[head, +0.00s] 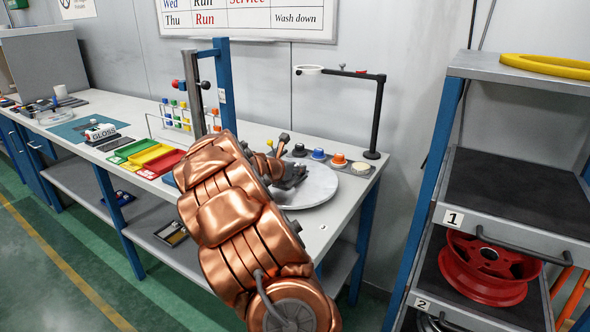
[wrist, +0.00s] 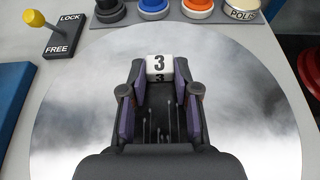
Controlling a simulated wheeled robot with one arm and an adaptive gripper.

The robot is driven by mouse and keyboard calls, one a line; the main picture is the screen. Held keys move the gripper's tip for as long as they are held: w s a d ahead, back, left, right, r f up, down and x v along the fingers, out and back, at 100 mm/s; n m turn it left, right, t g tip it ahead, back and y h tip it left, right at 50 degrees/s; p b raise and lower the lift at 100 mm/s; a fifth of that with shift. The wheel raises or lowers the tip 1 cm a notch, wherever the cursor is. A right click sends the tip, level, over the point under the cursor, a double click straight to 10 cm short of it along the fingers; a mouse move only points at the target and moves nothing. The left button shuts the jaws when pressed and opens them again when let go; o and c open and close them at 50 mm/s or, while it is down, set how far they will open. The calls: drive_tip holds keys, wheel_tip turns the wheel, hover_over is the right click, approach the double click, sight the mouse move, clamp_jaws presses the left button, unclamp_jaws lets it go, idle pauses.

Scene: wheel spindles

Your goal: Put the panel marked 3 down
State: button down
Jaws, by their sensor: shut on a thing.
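The panel marked 3 (wrist: 160,63) shows its white numbered end between my fingertips in the wrist view. Thin pale streaks show on the dark area between the fingers behind it. My gripper (wrist: 160,78) is shut on the panel, with one finger on each side. Below it is a round, shiny grey disc (wrist: 75,115) on the bench. I cannot tell whether the panel touches the disc. In the head view my gripper (head: 292,178) is over the disc (head: 322,186), and my copper-coloured arm hides part of both. I cannot make out the panel there.
A LOCK/FREE lever (wrist: 60,36) and several coloured knobs (head: 318,155) line the disc's far side. A black lamp stand (head: 379,115) rises behind. Green, yellow and red trays (head: 150,154) and a GLOSS block (head: 101,132) lie left. A shelf unit (head: 510,190) stands right.

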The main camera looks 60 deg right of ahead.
drive_tip(key=shift+f, duration=0.15)
drive_tip(key=c, duration=0.8)
unclamp_jaws()
drive_tip(key=shift+c, duration=0.2)
drive_tip(key=shift+a+r, duration=0.1)
drive_tip(key=shift+r, duration=0.2)
drive_tip(key=v, duration=1.1)
drive_tip(key=shift+w+a, duration=0.1)
drive_tip(key=shift+a, duration=0.3)
